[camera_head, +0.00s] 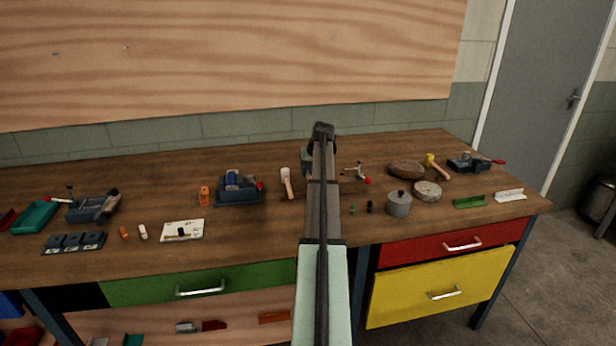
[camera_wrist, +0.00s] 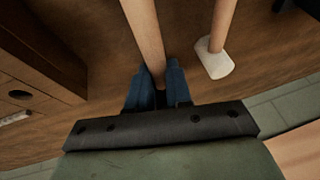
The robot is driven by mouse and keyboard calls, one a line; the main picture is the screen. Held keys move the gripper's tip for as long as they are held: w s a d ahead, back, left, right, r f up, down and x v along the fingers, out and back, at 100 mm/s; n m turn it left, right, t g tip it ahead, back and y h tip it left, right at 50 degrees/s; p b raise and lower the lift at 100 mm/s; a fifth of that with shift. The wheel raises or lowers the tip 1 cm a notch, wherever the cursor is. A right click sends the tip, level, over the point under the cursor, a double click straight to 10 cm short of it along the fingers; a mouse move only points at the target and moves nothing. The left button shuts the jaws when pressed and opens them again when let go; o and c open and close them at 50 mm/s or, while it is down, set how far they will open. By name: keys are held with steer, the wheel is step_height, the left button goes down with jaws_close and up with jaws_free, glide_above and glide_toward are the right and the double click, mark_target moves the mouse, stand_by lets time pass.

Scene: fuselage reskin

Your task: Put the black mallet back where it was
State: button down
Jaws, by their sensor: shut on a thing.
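My gripper (camera_wrist: 158,82) shows in the wrist view with its blue fingers closed around a light wooden handle (camera_wrist: 143,30). The handle runs up out of the picture, so its head is not seen; I cannot confirm from the picture that it is the black mallet. In the head view my arm hides the gripper and what it holds. A white-headed mallet (camera_head: 286,182) lies on the bench just left of my arm. It also shows in the wrist view (camera_wrist: 214,60), right of the held handle and apart from it.
The wooden bench (camera_head: 150,265) carries a blue-grey vise-like tool (camera_head: 240,188) to the left. On the right are a grey pot (camera_head: 398,204), a brown oval piece (camera_head: 407,169) and a yellow-headed mallet (camera_head: 436,165). Bare wood shows between the white mallet and my arm.

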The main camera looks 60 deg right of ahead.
steer(key=shift+f, duration=1.15)
steer(key=shift+f, duration=0.15)
steer(key=c, duration=1)
jaws_free()
steer(key=shift+c, duration=0.2)
steer(key=v, duration=1.2)
steer(key=shift+r, duration=0.25)
